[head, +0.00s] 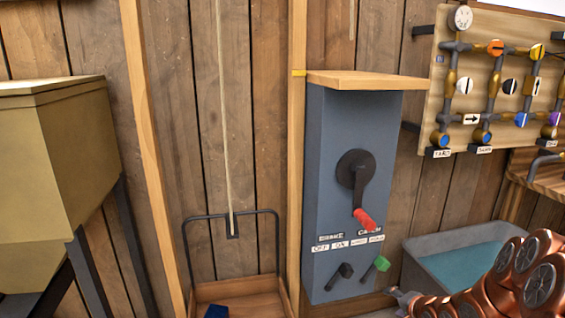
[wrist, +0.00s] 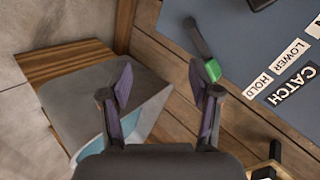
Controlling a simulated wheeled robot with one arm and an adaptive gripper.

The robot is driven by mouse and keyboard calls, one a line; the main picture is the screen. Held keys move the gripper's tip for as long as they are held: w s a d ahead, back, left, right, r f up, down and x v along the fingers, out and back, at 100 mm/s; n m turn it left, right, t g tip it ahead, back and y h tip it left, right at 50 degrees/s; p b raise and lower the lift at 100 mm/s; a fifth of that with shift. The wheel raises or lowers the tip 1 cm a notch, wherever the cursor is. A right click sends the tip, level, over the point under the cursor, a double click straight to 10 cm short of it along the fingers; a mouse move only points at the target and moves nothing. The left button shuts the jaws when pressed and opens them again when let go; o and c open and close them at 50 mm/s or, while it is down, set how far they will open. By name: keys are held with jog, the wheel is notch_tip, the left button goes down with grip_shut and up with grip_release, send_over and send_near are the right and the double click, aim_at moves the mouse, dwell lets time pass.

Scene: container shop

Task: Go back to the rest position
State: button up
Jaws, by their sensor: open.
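My gripper (wrist: 160,84) is open in the wrist view, with its two dark fingers spread apart and nothing between them. The green-tipped catch lever (wrist: 213,70) shows right beside the right fingertip; I cannot tell whether they touch. In the head view my gripper (head: 397,298) is small at the lower right, at the end of my copper arm, below and right of the green catch lever (head: 382,263). The blue-grey crank box (head: 325,180) stands behind, with a red-handled crank (head: 364,219) hanging down to the right and a black brake lever (head: 346,270).
A grey basin (head: 420,262) with blue-green contents stands right of the box. A valve board (head: 480,60) hangs at the upper right. A wooden tray (head: 245,292) with a frame and rope is left of the box. A yellow-olive hopper (head: 60,180) fills the left.

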jog(key=s+a+r+n+g+h, duration=0.1)
jog(key=s+a+r+n+g, duration=0.35)
jog(key=s, duration=0.95)
jog(key=s+a+r+n+g, duration=0.4)
jog(key=s+a, duration=0.1)
jog(key=s, duration=0.9)
jog(key=s+a+r+n+g+h, duration=0.1)
jog(key=s+a+r+n+g, duration=0.35)
jog(key=s, duration=0.95)
notch_tip(320, 180, up, 20)
jog(key=m+t+p, duration=0.1)
jog(key=p, duration=1.7)
jog(key=shift+a, duration=0.15)
jog(key=shift+w+f, duration=0.1)
jog(key=shift+f, duration=0.05)
jog(key=shift+c, duration=0.3)
